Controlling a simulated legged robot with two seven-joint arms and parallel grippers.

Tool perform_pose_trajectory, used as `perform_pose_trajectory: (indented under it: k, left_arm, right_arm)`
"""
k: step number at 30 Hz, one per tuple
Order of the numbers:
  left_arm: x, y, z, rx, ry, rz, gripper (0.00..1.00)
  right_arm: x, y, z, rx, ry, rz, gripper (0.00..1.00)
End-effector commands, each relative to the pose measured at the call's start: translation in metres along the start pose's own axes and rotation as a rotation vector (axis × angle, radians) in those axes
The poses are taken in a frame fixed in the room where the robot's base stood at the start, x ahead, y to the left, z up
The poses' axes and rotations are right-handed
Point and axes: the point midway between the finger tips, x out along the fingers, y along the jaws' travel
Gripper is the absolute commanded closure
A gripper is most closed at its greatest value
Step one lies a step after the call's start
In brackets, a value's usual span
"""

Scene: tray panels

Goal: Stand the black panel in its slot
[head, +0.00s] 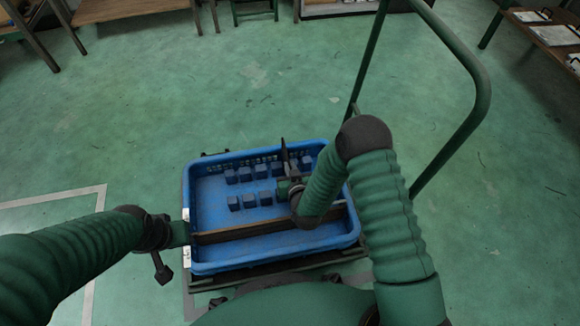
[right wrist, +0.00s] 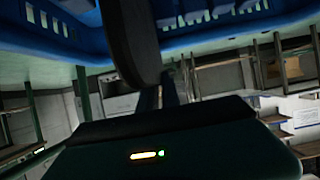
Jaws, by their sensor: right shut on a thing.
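The black panel (head: 285,155) is thin and dark and shows nearly edge-on, upright over the right half of the blue tray (head: 205,267). My right gripper (head: 287,184) is shut on it, and my forearm hides part of the grip. In the right wrist view the panel (right wrist: 130,40) is a large dark shape with the blue tray (right wrist: 215,30) behind it. Two rows of blue slot blocks (head: 247,174) stand on the tray floor. The panel's lower edge by the blocks is hard to make out. My left gripper (head: 172,250) is at the tray's left wall; its fingers are unclear.
A long brown strip (head: 240,231) runs across the front part of the tray. The tray sits on a cart with a tall green handle (head: 480,95) at the right. Tables (head: 130,10) stand at the back. Open green floor surrounds the cart.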

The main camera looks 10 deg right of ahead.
Motion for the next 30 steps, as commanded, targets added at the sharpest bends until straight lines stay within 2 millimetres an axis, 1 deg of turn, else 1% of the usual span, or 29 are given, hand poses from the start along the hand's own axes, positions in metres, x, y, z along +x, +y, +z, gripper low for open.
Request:
perform_pose_trajectory:
  k: [9, 18, 19, 24, 30]
  left_arm:
    - [0.01, 0.0, 0.002, 0.0, 0.0, 0.0, 0.67]
    - [0.01, 0.0, 0.002, 0.0, 0.0, 0.0, 0.67]
    - [0.01, 0.0, 0.002, 0.0, 0.0, 0.0, 0.67]
    - [0.01, 0.0, 0.002, 0.0, 0.0, 0.0, 0.67]
    - [0.01, 0.0, 0.002, 0.0, 0.0, 0.0, 0.67]
  right_arm:
    - [0.006, 0.0, 0.012, -0.001, 0.002, 0.0, 1.0]
    - [0.007, 0.0, 0.013, 0.0, 0.002, 0.0, 1.0]
    - [0.007, 0.0, 0.013, 0.0, 0.002, 0.0, 0.89]
    - [0.007, 0.0, 0.013, 0.0, 0.001, 0.0, 0.68]
    - [0.007, 0.0, 0.013, 0.0, 0.001, 0.0, 0.68]
